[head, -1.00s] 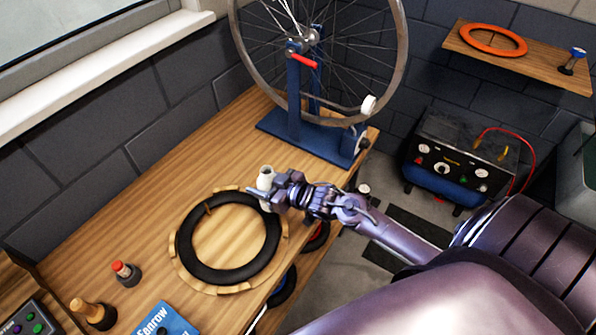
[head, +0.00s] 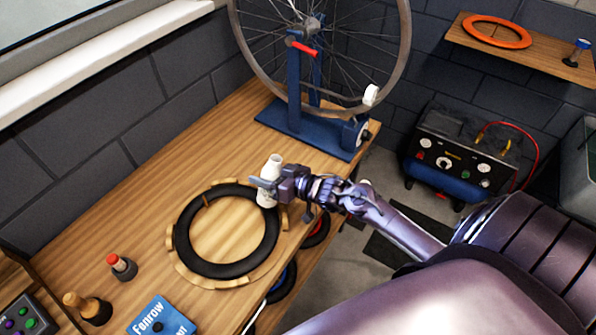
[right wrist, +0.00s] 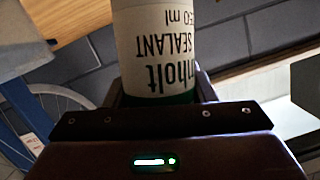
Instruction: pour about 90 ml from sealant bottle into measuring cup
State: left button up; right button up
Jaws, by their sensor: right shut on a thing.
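The sealant bottle (head: 273,167) is white and stands nearly upright, leaning slightly, in my right gripper (head: 267,187) by the far right rim of the round wooden stand. In the right wrist view the sealant bottle (right wrist: 165,45) shows its label, upside down, with "SEALANT" and "50 ml" legible, between the fingers of my right gripper (right wrist: 158,95). The gripper is shut on it. I cannot make out a measuring cup in either view. My left gripper is not in view.
A black tyre ring (head: 182,235) lies on the wooden stand. A truing stand (head: 297,132) with a wheel is at the bench's far end. The bench's left middle is clear.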

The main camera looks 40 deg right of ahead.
jog(key=shift+d+f, duration=0.1)
jog(key=shift+d, duration=0.05)
jog(key=shift+d+r+m+y, duration=0.15)
jog(key=shift+r+m+y, duration=0.15)
jog(key=shift+r+m, duration=0.15)
jog(key=shift+w+d+r+m+t+b, duration=0.1)
jog(key=shift+d+r+m+t+b, duration=0.2)
jog(key=shift+m, duration=0.25)
jog(key=shift+d+f+b, duration=0.1)
jog(key=shift+f+b, duration=0.15)
jog(key=shift+b, duration=0.3)
jog(key=shift+d+f+m+y+b, duration=0.1)
jog(key=shift+d+m+y+b, duration=0.15)
jog(key=shift+m+y+b, duration=0.4)
jog(key=m+b, duration=0.1)
jog(key=m+t+b, duration=0.1)
jog(key=f+m+b, duration=0.1)
jog(key=shift+a+t, duration=0.25)
jog(key=shift+t, duration=0.05)
jog(key=shift+r+m, duration=0.3)
jog(key=shift+m, duration=0.05)
jog(key=shift+a+r+m+t+y+b, duration=0.15)
jog(key=shift+r+m+t+y+b, duration=0.4)
jog(key=shift+m, duration=0.65)
jog(key=shift+r, duration=0.15)
